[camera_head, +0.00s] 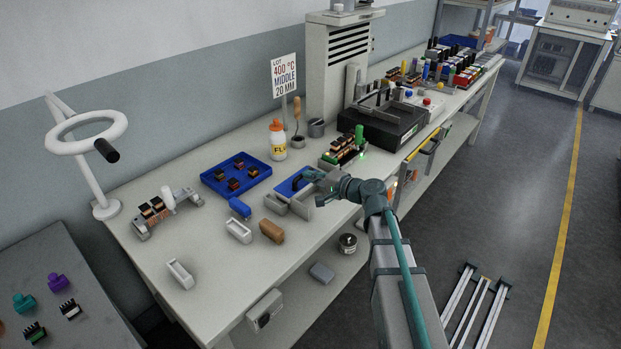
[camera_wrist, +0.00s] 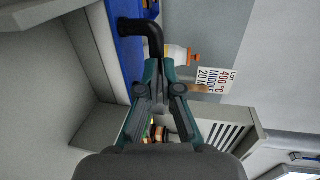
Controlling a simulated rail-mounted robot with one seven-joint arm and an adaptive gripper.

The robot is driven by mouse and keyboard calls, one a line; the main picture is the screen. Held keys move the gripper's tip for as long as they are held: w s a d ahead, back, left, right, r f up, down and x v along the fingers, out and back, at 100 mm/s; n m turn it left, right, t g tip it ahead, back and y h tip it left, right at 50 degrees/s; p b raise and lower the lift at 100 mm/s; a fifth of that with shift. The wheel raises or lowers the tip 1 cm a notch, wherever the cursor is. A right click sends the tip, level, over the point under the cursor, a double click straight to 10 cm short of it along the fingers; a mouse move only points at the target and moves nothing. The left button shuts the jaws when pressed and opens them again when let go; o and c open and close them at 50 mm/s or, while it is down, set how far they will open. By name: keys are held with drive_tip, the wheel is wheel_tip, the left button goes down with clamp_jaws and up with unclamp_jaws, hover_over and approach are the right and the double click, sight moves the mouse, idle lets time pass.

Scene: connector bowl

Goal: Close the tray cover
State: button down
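A blue panel with a black bent handle, which looks like the tray cover (camera_head: 285,187), is on the bench in the middle of the head view. The exact contact is partly hidden by the fingers. An open blue tray (camera_head: 211,182) with several dark and copper parts lies to the left.
Small grey bins (camera_head: 238,231) and a brown block (camera_head: 271,231) lie near the front edge. A white bottle (camera_head: 277,142), a sign (camera_head: 285,76) and a green-lit connector assembly (camera_head: 343,150) stand behind. A black machine (camera_head: 385,128) is to the right. The bench's front left is mostly clear.

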drive_tip(key=b+v, duration=0.2)
drive_tip(key=v, duration=1.2)
drive_tip(key=s+d+f+n+g+h, duration=0.1)
drive_tip(key=s+f+g+h, duration=0.3)
drive_tip(key=f, duration=0.7)
drive_tip(key=s+d+f+n+g+h, duration=0.15)
drive_tip(key=s+f, duration=0.35)
drive_tip(key=f, duration=0.6)
drive_tip(key=s+f+n+g+h, duration=0.25)
drive_tip(key=s+f, duration=0.25)
drive_tip(key=f, duration=0.5)
drive_tip(key=s+f+n+g+h, duration=0.1)
drive_tip(key=s+f+g, duration=0.2)
drive_tip(key=s+f, duration=0.3)
drive_tip(key=s+d+f+n+g+h+p, duration=0.1)
drive_tip(key=s+f+g, duration=0.2)
drive_tip(key=s+f, duration=0.4)
drive_tip(key=s+f+n+g+h+p, duration=0.1)
drive_tip(key=s+f+g, duration=0.2)
drive_tip(key=s, duration=1.6)
wheel_tip(320, 180, down, 4)
drive_tip(key=shift+s+d+h, duration=0.15)
drive_tip(key=shift+d+h, duration=0.15)
drive_tip(key=shift+h, duration=0.1)
